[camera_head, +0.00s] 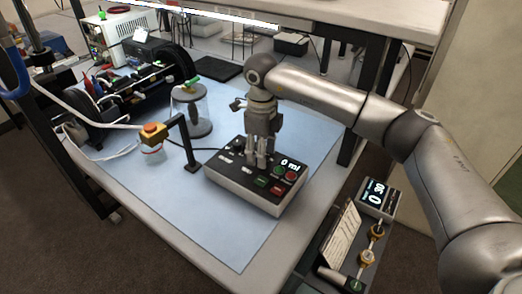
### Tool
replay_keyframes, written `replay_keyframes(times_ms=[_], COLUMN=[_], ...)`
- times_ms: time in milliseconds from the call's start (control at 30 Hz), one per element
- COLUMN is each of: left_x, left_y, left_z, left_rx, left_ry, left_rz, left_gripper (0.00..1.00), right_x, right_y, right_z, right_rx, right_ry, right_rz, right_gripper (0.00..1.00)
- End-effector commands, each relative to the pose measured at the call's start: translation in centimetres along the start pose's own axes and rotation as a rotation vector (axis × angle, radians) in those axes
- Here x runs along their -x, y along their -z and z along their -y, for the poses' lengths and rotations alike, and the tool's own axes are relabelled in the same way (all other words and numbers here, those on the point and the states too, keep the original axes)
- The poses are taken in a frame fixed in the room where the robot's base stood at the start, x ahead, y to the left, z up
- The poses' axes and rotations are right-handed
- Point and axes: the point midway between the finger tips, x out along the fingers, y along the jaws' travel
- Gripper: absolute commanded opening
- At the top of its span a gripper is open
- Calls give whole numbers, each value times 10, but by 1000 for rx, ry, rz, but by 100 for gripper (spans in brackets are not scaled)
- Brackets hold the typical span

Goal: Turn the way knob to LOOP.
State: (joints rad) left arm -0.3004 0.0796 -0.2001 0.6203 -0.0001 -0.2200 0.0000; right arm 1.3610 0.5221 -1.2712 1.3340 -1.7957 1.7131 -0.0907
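My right gripper (262,160) points straight down over the black top of a control box (235,189) on the blue mat. Its fingertips are at the box's top face, near the middle, and hide that part of the panel. I cannot tell whether the fingers are closed on a knob there. The way knob is not clearly visible, and the small panel labels, including any LOOP mark, are too small to read. The box has a small display (290,166), a red button (290,177) and green buttons (262,182). My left gripper is not in view.
Black apparatus (130,95) is further back. The front mat is clear.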

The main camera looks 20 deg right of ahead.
Motion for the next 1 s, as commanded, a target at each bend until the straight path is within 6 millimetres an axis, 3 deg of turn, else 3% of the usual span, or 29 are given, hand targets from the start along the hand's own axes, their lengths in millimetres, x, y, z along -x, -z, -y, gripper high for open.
replay_keyframes(times_ms=[367, 800, 1000], left_x=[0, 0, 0], left_y=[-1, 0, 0], left_z=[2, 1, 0], left_rx=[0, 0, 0], left_ry=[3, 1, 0], left_rz=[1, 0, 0], left_gripper=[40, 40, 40], right_x=[9, 96, 116], right_y=[-1, 0, 0], right_z=[0, 0, 0], right_rx=[0, -1, 0], right_ry=[1, 2, -1], right_rz=[3, 3, 0], right_gripper=[46, 46, 46])
